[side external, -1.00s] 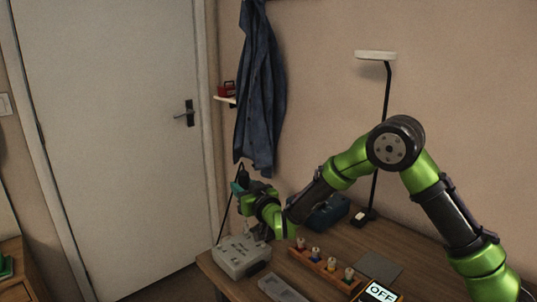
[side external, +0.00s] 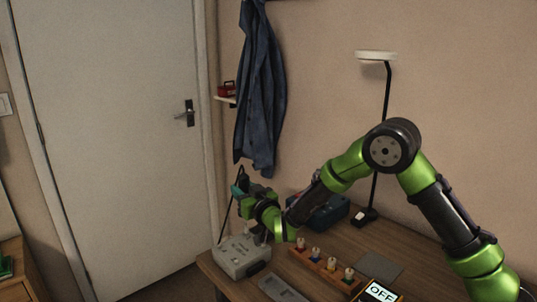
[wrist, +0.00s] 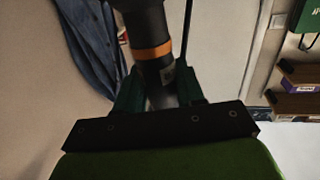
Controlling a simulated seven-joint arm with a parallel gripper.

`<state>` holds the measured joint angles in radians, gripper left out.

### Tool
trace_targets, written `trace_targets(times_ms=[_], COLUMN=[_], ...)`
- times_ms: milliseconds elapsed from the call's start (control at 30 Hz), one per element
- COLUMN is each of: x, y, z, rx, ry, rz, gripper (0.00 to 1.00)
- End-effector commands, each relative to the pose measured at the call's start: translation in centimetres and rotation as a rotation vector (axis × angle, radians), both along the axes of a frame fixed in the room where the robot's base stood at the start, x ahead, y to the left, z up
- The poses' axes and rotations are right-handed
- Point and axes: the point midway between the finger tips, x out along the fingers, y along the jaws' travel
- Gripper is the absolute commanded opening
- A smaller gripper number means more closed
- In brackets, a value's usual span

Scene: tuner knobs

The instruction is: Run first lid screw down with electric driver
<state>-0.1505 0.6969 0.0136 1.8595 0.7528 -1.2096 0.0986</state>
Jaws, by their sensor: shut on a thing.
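My gripper (side external: 252,196) is above the grey lidded box (side external: 241,258) at the table's left end. It is shut on the electric driver (side external: 239,188), which shows teal and dark in the side view. In the wrist view the driver's dark body with an orange band (wrist: 151,49) sits between the fingers of my gripper (wrist: 160,88). The driver's bit and the lid screws are too small or hidden, so I cannot tell whether the bit touches a screw.
A wooden rack (side external: 325,267) with several coloured knobs lies right of the box. A grey tray (side external: 283,289) is in front. A blue case (side external: 329,216) and a lamp (side external: 375,56) stand behind. A display (side external: 381,292) reads OFF. A grey mat (side external: 380,263) lies bare.

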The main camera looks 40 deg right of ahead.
Motion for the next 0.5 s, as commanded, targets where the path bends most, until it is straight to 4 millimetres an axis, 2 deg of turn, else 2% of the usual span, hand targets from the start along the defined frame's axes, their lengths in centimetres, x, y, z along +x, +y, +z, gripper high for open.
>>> trace_targets(times_ms=[500], x=[0.02], y=[0.00], z=[-0.58], rx=[-0.001], ry=[-0.002], rz=[0.000], gripper=[0.08])
